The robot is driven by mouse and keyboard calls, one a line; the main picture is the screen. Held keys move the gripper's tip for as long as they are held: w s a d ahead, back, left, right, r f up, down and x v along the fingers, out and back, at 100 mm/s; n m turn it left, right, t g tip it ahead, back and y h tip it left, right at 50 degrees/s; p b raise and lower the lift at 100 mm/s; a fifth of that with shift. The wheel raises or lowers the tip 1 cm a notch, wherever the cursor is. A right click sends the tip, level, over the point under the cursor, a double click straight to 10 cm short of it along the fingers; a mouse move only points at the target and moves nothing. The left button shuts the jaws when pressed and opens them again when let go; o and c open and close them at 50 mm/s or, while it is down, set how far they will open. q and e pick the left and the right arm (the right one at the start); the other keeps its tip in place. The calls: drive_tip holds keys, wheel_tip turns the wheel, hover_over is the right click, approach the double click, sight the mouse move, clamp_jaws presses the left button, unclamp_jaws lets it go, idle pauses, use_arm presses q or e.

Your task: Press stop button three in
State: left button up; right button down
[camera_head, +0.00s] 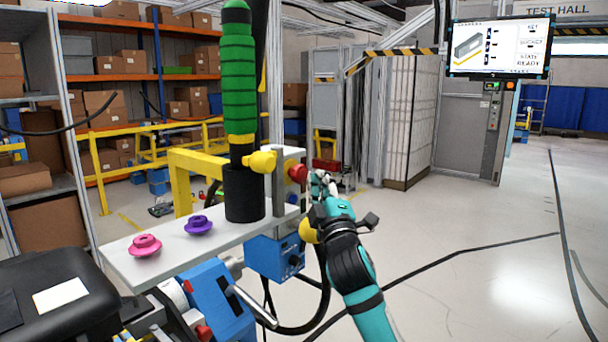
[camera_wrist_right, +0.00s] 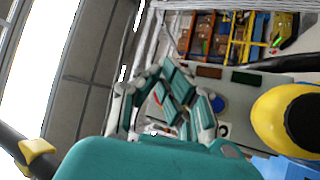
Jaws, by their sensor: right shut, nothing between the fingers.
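My right gripper (camera_head: 319,180) is shut and empty, just right of the red button. I cannot tell whether they touch. In the right wrist view, the shut fingers (camera_wrist_right: 178,88) are in the middle, and no red button shows clearly there. A yellow round part (camera_head: 307,230) is partly hidden behind my right wrist. My left gripper is out of view.
A white panel (camera_head: 170,258) carries a pink knob (camera_head: 145,245), a purple knob (camera_head: 198,225) and a tall green handle (camera_head: 238,80). A blue box (camera_head: 275,258) hangs below the panel. A screen (camera_head: 496,47) is at upper right. The floor at right is open.

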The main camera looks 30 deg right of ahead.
drive_tip(key=shift+s+d+p, duration=0.2)
drive_tip(key=shift+s+d, duration=0.1)
drive_tip(key=shift+s, duration=0.45)
drive_tip(key=shift+s+d+p, duration=0.15)
drive_tip(key=shift+s+d, duration=0.2)
drive_tip(key=shift+s, duration=0.45)
drive_tip(key=shift+s+d+p, duration=0.2)
drive_tip(key=shift+s+d, duration=0.1)
drive_tip(key=shift+s, duration=0.45)
